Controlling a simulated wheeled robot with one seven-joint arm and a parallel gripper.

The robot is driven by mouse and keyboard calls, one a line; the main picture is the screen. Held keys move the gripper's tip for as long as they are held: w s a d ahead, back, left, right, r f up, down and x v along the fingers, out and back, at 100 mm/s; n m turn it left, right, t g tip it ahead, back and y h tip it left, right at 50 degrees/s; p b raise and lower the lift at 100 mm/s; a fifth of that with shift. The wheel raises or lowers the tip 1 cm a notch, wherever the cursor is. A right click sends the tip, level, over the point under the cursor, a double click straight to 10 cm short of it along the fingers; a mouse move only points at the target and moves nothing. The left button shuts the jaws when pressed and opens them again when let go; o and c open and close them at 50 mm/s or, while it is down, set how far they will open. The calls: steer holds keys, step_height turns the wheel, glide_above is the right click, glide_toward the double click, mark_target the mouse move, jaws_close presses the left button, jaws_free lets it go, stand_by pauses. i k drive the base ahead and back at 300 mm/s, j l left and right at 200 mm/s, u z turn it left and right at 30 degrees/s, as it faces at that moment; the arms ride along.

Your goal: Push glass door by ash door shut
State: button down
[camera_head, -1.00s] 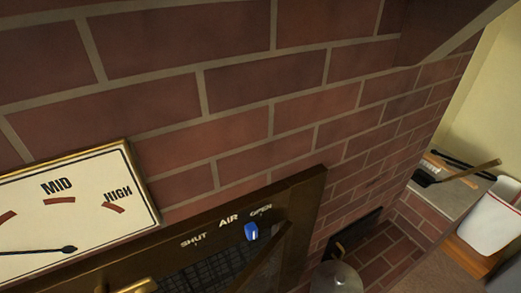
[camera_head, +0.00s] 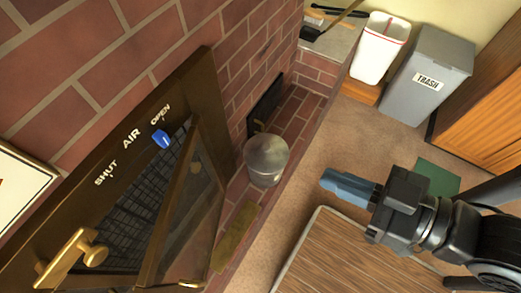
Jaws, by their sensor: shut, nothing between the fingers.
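The glass door (camera_head: 188,190), a dark frame around a see-through pane, stands open at an angle from the dark metal fireplace front (camera_head: 55,220). Dark mesh (camera_head: 138,205) shows in the opening behind it. A small black panel (camera_head: 265,103), which may be the ash door, is low on the brick farther back; I cannot tell if it is open. My gripper (camera_head: 328,185) is at the right with its blue fingers shut and empty. It points left toward the fireplace and is well apart from the glass door. The door's lower part is cut off by the picture's bottom edge.
A metal bucket (camera_head: 266,158) stands on the brick hearth beyond the glass door. A brass handle (camera_head: 78,255) sticks out at lower left. A wood-topped surface (camera_head: 345,258) lies below my arm. A white bin (camera_head: 378,48) and grey trash bin (camera_head: 428,78) stand at the back.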

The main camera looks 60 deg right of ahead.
mark_target(197, 132)
steer(key=l+u, duration=0.35)
steer(key=k+l+u, duration=0.15)
steer(key=l+u, duration=0.2)
steer(key=l, duration=0.2)
steer(key=k+l+u, duration=0.15)
steer(key=l+u, duration=0.2)
steer(key=l, duration=0.1)
